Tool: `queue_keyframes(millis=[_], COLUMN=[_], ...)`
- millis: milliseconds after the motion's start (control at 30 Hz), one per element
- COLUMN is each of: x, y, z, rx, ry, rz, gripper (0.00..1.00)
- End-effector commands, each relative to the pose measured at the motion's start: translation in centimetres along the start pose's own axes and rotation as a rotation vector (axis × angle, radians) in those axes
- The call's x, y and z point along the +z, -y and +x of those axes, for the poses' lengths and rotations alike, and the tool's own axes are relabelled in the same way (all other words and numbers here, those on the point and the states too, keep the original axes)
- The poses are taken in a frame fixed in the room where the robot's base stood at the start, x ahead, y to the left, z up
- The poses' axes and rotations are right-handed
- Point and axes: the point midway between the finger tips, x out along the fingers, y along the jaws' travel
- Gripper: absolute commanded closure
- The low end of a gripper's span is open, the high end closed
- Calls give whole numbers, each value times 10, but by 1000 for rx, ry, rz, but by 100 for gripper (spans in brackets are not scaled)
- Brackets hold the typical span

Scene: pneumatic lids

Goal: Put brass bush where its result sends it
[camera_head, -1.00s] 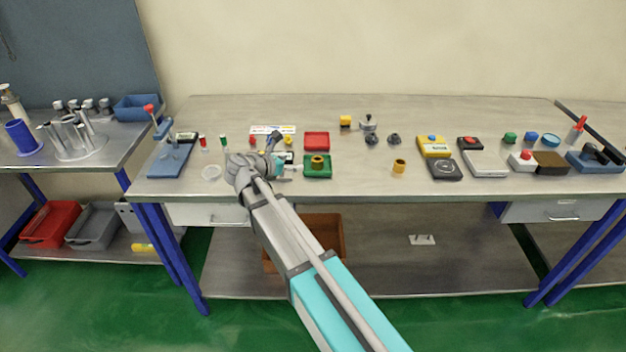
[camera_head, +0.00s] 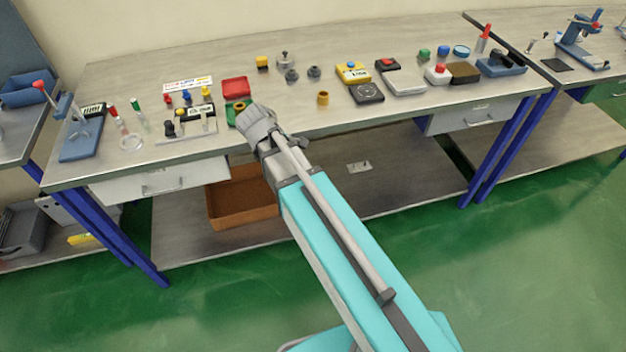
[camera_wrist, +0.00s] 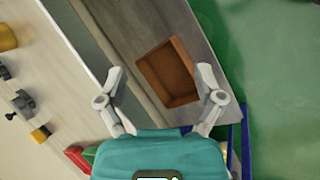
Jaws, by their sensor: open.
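Two brass-coloured round pieces show in the head view, and I cannot tell for sure which is the brass bush. One brass ring (camera_head: 239,107) is in the green tray (camera_head: 231,118), partly hidden by my gripper. The other, a brass cylinder (camera_head: 323,98), stands alone near the bench's front edge. My gripper (camera_head: 254,114) is just in front of the green tray, seen from behind.
A red tray (camera_head: 235,87) lies behind the green one. A yellow device (camera_head: 352,73), a dark dial plate (camera_head: 367,94) and a grey plate (camera_head: 404,83) stand to the right. An orange-brown bin (camera_head: 240,196) is on the lower shelf. A blue press (camera_head: 82,137) stands left.

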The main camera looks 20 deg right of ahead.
Motion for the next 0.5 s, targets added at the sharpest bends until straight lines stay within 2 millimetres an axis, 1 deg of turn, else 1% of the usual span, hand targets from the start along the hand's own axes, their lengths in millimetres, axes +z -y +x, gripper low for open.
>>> queue_keyframes(millis=[33, 200, 333, 400, 500], x=[18, 56, 77, 84, 91], y=[8, 33, 50, 57, 63], z=[6, 18, 20, 21, 20], rx=[-51, -236, -366, -421, -477], ry=[-11, -39, -41, -37, -31], rz=[97, 445, 676, 770, 865], gripper=[14, 14, 14, 14, 14])
